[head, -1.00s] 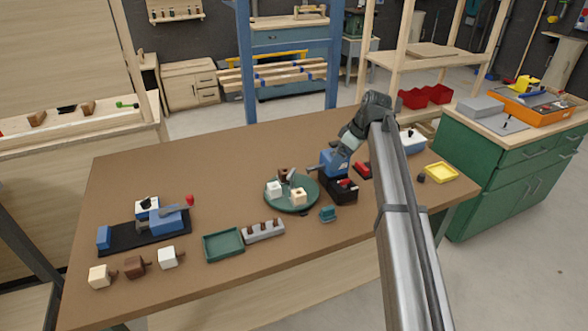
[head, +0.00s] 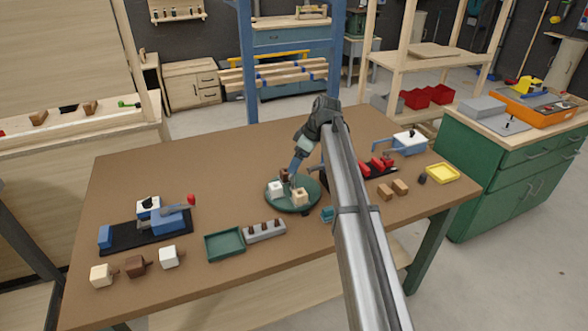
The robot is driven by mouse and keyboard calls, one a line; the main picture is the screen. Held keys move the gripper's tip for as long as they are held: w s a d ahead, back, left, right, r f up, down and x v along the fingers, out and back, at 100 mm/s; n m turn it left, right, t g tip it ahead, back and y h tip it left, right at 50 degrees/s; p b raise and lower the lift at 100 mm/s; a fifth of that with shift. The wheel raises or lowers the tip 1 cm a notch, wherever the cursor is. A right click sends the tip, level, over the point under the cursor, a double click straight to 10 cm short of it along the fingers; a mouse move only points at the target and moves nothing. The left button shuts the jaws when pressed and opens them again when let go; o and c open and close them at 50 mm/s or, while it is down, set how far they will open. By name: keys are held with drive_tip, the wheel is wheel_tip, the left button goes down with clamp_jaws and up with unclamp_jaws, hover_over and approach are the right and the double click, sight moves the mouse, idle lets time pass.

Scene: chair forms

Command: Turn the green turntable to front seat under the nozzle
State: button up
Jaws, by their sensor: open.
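The green turntable (head: 292,208) lies on the brown table. It bears a white block (head: 275,189) at its left, a brown block (head: 284,175) at its far side and a cream block (head: 299,197) at its near right. My gripper (head: 293,180) is open and points down over the far part of the turntable, close to the brown block. I cannot tell whether it touches anything. The blue and black machine at the turntable's right is mostly hidden behind my arm. A dark part of it, perhaps the nozzle (head: 317,172), shows at the arm's left edge.
A teal tray (head: 224,257) and a grey rack (head: 265,232) lie in front of the turntable. A blue clamp on a black base (head: 128,238) and loose blocks (head: 169,256) are at left. Red parts (head: 377,165), brown blocks (head: 392,190) and a yellow tray (head: 442,174) are at right.

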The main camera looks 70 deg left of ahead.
hover_over(293, 182)
drive_tip(key=shift+w+a+f, duration=0.1)
drive_tip(key=shift+w+f, duration=0.05)
drive_tip(key=shift+f, duration=1)
drive_tip(key=shift+w+a+f, duration=0.1)
drive_tip(key=shift+f, duration=1)
drive_tip(key=c, duration=1.5)
drive_tip(key=shift+n, duration=0.6)
drive_tip(key=shift+w+n+g+h, duration=0.1)
drive_tip(key=shift+n+g+h, duration=0.45)
drive_tip(key=shift+n, duration=0.85)
drive_tip(key=shift+a+n+h, duration=0.1)
drive_tip(key=shift+n+h, duration=0.45)
drive_tip(key=shift+n, duration=1.25)
